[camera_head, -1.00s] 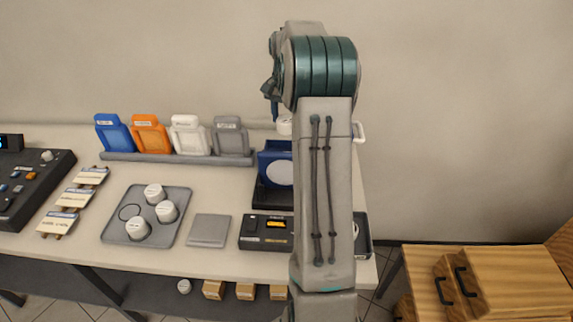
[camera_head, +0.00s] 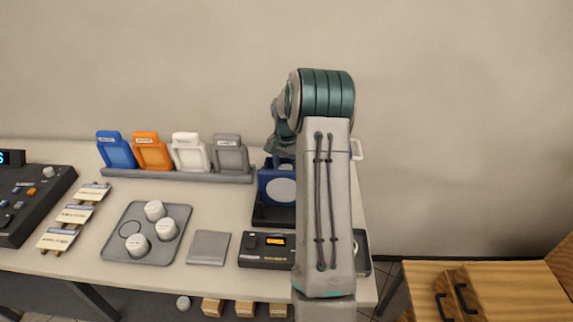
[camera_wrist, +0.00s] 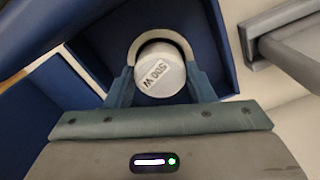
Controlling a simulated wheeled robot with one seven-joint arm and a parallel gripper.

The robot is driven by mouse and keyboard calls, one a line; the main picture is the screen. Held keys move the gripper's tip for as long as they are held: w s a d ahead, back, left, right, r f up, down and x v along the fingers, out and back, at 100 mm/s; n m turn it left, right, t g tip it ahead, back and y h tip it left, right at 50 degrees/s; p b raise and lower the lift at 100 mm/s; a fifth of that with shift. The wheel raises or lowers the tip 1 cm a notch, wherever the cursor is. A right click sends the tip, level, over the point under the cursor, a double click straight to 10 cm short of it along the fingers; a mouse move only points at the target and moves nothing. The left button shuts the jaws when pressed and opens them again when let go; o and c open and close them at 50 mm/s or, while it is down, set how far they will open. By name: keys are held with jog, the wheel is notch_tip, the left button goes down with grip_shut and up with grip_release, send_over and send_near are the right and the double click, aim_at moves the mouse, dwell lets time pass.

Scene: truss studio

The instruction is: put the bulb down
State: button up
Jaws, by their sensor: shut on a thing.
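The bulb (camera_wrist: 160,74) is a white cylinder marked "500 W", seen end-on in the wrist view. My gripper (camera_wrist: 162,84) is shut on it, with one finger on each side. Behind the bulb is a dark blue open box-like holder with a pale curved edge. In the head view my arm hides the bulb and the gripper's fingers. A blue box with a pale round patch (camera_head: 281,190) stands just left of my arm there. I cannot tell whether the bulb touches anything below it.
A grey tray (camera_head: 118,245) holds three white bulbs (camera_head: 155,211) and an empty ring mark. A flat grey pad (camera_head: 208,248) and a black device with an orange display (camera_head: 266,250) lie to its right. Coloured frames (camera_head: 190,153) stand in a rack behind. Wooden drawers (camera_head: 500,290) are at right.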

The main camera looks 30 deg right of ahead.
jog(key=shift+f+b, duration=0.2)
jog(key=shift+b, duration=0.1)
jog(key=o, duration=1)
jog(key=shift+r, duration=0.15)
